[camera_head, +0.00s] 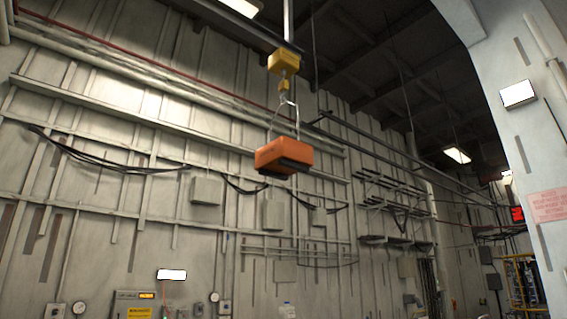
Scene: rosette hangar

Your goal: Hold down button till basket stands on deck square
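An orange basket (285,154) hangs in the air in the upper middle of the head view. Its wire bail (294,118) is on the hook below a yellow hoist block (284,62). The hoist hangs from an overhead beam (240,25). The basket looks slightly tilted and is well clear of anything below it. The deck square is not in view. I cannot pick out the button; a panel with a yellow label (135,306) stands at the bottom left, cut off by the frame edge. Neither of my grippers is in view.
A grey ribbed wall with pipes and cables (110,165) fills the background. Racks (396,205) are mounted on the wall right of the basket. A pale curved column (515,120) with a sign stands at the right. Yellow railing (522,280) is at the lower right. The floor is not visible.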

